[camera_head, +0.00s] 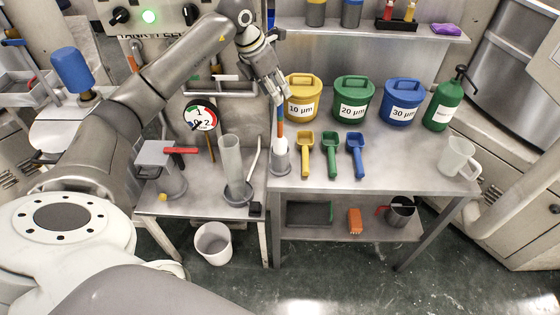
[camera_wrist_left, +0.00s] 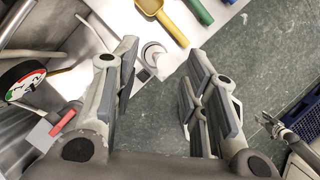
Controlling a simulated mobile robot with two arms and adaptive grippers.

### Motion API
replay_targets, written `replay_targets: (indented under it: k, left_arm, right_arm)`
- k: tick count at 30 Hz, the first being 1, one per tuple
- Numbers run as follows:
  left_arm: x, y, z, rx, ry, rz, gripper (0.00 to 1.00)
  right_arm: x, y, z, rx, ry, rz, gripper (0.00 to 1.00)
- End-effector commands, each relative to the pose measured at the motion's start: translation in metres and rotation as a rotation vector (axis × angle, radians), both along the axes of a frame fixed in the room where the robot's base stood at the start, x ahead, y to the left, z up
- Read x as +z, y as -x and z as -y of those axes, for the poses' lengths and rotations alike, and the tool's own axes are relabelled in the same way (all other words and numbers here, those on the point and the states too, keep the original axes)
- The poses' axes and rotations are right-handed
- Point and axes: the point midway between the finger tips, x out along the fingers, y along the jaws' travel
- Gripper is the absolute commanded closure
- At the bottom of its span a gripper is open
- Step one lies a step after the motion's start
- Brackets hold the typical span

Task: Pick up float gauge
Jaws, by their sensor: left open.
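The float gauge (camera_head: 281,146) appears to be the upright piece with a white lower part and an orange and blue stem, standing in a grey round holder at the left end of the right bench. My left gripper (camera_head: 273,92) is open above it, fingers pointing down, near the top of the stem. In the left wrist view my left gripper (camera_wrist_left: 163,58) has its fingers wide apart. The white round top of the gauge or holder (camera_wrist_left: 153,55) lies between and just beyond the fingertips, close to the left finger. What may be my right gripper (camera_wrist_left: 272,122) shows small at the right.
Yellow, green and blue scoops (camera_head: 330,155) lie just right of the gauge. Lidded buckets (camera_head: 353,103) stand behind them. A clear cylinder (camera_head: 232,165), a bent white tube (camera_head: 252,160) and a round dial (camera_head: 200,115) are to the left. The right bench's front is clear.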

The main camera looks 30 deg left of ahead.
Motion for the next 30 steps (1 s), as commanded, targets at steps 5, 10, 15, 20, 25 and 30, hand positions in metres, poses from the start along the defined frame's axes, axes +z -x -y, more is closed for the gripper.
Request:
replay_targets:
  k: [5, 10, 15, 20, 25, 30]
  left_arm:
    - [-0.019, -0.002, 0.005, -0.002, 0.003, -0.005, 0.60]
    - [-0.040, -0.009, 0.008, -0.001, 0.003, -0.002, 0.60]
    - [-0.046, -0.011, 0.008, -0.001, 0.001, 0.000, 0.60]
    - [-0.046, -0.011, 0.008, -0.001, 0.001, 0.000, 0.64]
    - [-0.046, -0.011, 0.008, -0.001, 0.001, 0.000, 0.85]
    - [-0.046, -0.011, 0.008, 0.000, 0.001, 0.000, 1.00]
  right_arm:
    - [0.019, 0.000, -0.001, 0.000, -0.001, 0.001, 0.60]
    - [0.026, 0.000, -0.001, 0.000, -0.001, 0.001, 0.60]
    - [0.026, 0.000, -0.001, 0.000, -0.001, 0.001, 0.60]
    - [0.026, -0.001, 0.000, -0.001, 0.000, 0.001, 0.60]
    - [0.026, -0.001, 0.002, 0.000, 0.002, 0.001, 0.60]
    - [0.026, -0.001, 0.003, 0.000, 0.004, 0.002, 0.60]
